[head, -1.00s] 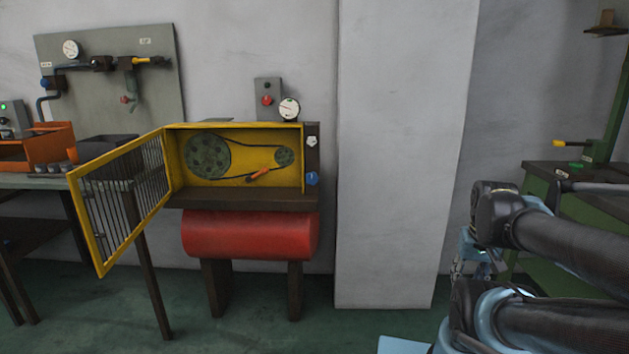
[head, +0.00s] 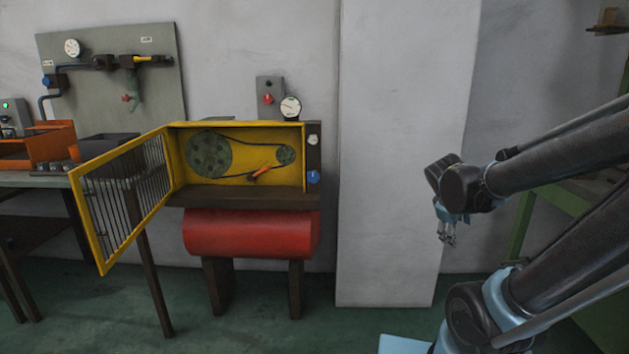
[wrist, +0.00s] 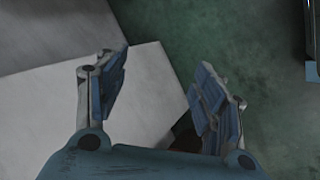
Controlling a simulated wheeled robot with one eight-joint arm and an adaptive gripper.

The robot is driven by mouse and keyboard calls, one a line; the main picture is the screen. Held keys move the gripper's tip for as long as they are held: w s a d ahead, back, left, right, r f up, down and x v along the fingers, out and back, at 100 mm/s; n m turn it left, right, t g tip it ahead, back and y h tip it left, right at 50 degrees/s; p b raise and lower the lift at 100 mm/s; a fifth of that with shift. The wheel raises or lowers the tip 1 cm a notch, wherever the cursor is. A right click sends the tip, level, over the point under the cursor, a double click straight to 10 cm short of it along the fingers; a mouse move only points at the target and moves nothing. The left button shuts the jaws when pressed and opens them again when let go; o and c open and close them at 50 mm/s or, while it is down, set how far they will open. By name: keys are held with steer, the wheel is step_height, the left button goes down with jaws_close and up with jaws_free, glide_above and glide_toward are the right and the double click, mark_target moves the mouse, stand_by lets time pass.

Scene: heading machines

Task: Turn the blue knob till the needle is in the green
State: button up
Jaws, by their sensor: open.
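A blue knob (head: 313,177) sits on the dark post at the right end of the yellow machine box.
The yellow box's mesh door (head: 122,200) stands open to the left, showing belt and pulleys. An orange-handled tool (head: 262,171) is inside. A red tank (head: 250,233) is below. A grey switch box (head: 268,92) is on the wall. Floor in front looks clear.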

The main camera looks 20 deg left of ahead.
steer(key=w+a+r+n+t, duration=0.2)
steer(key=w+a+n+t, duration=0.1)
steer(key=w+a+n, duration=0.5)
steer(key=n+t+y, duration=0.8)
steer(key=n+t, duration=0.1)
steer(key=n, duration=1.1)
glide_toward(314, 177)
steer(key=shift+m, duration=0.3)
steer(key=x, duration=1)
steer(key=shift+w+a, duration=0.1)
steer(key=shift+w, duration=0.05)
steer(key=c, duration=1.1)
